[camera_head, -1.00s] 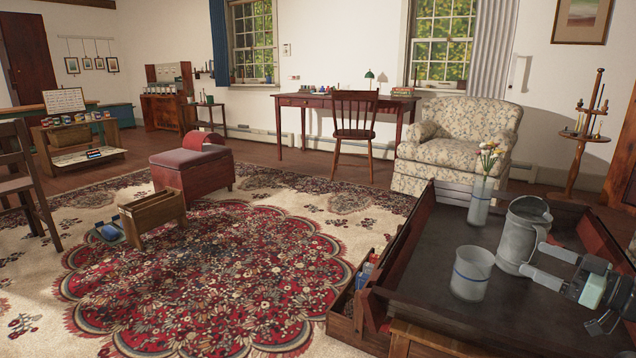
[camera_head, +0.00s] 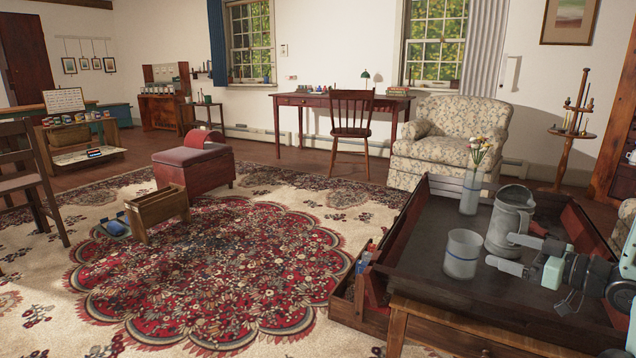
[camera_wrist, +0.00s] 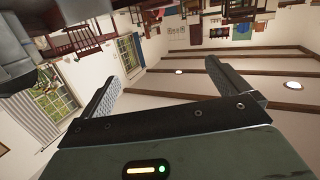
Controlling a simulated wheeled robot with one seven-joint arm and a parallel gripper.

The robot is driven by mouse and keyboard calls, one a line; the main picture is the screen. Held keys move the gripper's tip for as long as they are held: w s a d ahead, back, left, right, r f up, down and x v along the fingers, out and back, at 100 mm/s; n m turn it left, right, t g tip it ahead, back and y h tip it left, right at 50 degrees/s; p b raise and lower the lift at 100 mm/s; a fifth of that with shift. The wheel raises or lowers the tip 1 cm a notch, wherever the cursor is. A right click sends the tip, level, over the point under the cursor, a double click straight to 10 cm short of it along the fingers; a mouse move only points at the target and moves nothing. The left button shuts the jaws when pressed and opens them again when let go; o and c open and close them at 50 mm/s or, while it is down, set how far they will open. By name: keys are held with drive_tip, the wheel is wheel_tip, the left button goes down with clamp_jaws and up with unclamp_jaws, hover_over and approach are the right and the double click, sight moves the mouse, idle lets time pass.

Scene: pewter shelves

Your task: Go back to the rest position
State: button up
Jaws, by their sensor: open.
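My gripper (camera_head: 502,251) is open and empty, on the right in the head view. Its two fingers point left, just in front of the grey pitcher (camera_head: 508,218) and its handle; whether they touch it I cannot tell. The pitcher stands upright in the dark tray-topped table (camera_head: 425,265). In the wrist view my gripper (camera_wrist: 162,74) shows both fingers spread with nothing between them. That view is tipped over and shows ceiling beams, windows and furniture.
A pale cup (camera_head: 462,254) stands left of the pitcher. A glass vase with flowers (camera_head: 471,192) stands behind it. The tray has raised walls. A floral armchair (camera_head: 450,135) is behind the table. The patterned rug (camera_head: 220,270) at left has open floor.

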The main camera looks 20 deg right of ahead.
drive_tip(key=w+a+n+g+h, duration=0.15)
drive_tip(key=w+a+g, duration=0.25)
drive_tip(key=w+a, duration=0.85)
drive_tip(key=a+r+g+h, duration=0.1)
drive_tip(key=a+g+h, duration=0.15)
drive_tip(key=a, duration=1.05)
drive_tip(key=s+a+g, duration=0.5)
drive_tip(key=s+a, duration=0.6)
drive_tip(key=a, duration=0.2)
drive_tip(key=s+a+r+n+g, duration=0.15)
drive_tip(key=s+a, duration=0.25)
drive_tip(key=s, duration=0.4)
drive_tip(key=s+a+g, duration=0.2)
drive_tip(key=s+a, duration=0.2)
drive_tip(key=s, duration=0.5)
wheel_tip(320, 180, up, 38)
drive_tip(key=p, duration=3.7)
drive_tip(key=shift+s+d+g+h+p, duration=0.2)
drive_tip(key=shift+s+g+h+p, duration=0.1)
drive_tip(key=shift+s+g, duration=0.15)
